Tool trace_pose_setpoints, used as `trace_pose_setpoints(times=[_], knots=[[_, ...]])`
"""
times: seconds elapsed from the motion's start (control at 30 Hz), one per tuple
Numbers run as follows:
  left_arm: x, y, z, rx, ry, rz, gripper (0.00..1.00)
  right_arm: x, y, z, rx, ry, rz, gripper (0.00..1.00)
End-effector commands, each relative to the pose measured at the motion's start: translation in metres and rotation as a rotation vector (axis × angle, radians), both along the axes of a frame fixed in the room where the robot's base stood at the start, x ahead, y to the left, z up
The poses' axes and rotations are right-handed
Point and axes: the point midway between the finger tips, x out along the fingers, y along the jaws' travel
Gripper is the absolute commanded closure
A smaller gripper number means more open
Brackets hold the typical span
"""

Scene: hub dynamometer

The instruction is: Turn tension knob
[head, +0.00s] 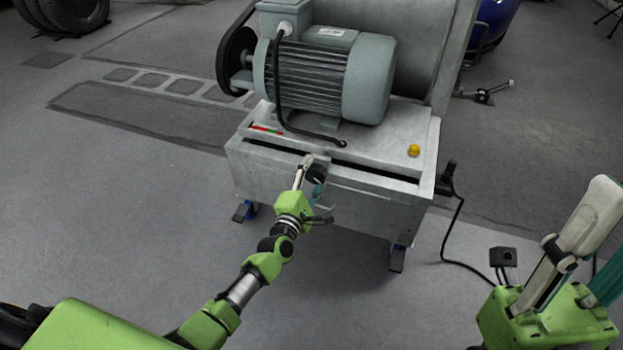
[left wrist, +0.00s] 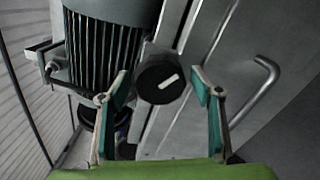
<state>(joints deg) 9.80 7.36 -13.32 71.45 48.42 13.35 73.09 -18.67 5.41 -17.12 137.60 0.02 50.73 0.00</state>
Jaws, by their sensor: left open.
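The tension knob (left wrist: 160,80) is round and black with a white pointer mark, seen in the left wrist view between my open fingers. It also shows, partly covered, in the head view (head: 315,174) on the front of the grey machine base (head: 380,205). My left gripper (head: 309,178) is at the knob, with its fingers (left wrist: 163,97) standing one on each side. A gap shows between the knob and each finger in the left wrist view.
A grey electric motor (head: 325,75) with a cable stands on the base. A yellow button (head: 413,150) is on its top right. A bent metal handle (left wrist: 258,88) shows right of the knob in the left wrist view. The floor in front is clear.

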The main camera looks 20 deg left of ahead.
Motion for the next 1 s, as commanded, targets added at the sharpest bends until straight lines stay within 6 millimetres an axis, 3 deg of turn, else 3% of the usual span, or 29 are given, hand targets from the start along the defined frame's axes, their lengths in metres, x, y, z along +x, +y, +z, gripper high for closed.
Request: trace_pose_setpoints(times=[0.17,0.6,0.8,1.0], knots=[[-0.017,0.000,-0.002,-0.002,0.003,0.000,0.41,0.000,0.000,0.000,-0.001,0.000,0.000,0.66],[-0.102,0.004,-0.002,-0.001,0.003,0.000,0.41,-0.001,0.001,0.000,-0.002,-0.002,0.002,0.66],[-0.118,0.004,-0.001,-0.001,0.002,0.000,0.41,-0.001,0.001,0.000,-0.002,-0.002,0.002,0.66],[-0.120,0.004,-0.001,0.000,0.001,0.001,0.41,-0.001,0.001,0.000,-0.002,-0.002,0.003,0.66]])
